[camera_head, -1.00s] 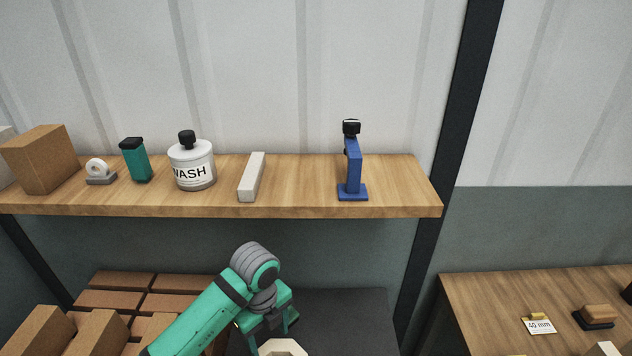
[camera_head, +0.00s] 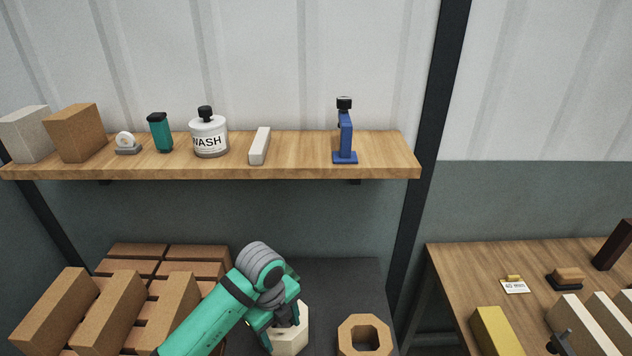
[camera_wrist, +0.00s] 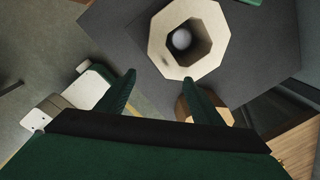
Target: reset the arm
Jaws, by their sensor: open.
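My gripper (camera_wrist: 160,98) is open in the wrist view, its two dark green fingers apart with nothing between them. A cream octagonal ring block (camera_wrist: 157,40) lies just beyond the fingertips on a dark grey surface, with a pale round thing in its hole. In the head view my green arm reaches in from the bottom. The gripper's fingertips are mostly hidden there, close to the cream block (camera_head: 291,338). I cannot tell whether they touch it.
A tan octagonal ring (camera_head: 365,336) lies right of the cream block. Brown bricks (camera_head: 120,300) are stacked at left. A wooden shelf (camera_head: 300,143) above holds a WASH bottle (camera_head: 208,135), a blue stand (camera_head: 345,140) and other items. A wooden table (camera_head: 445,262) stands at right.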

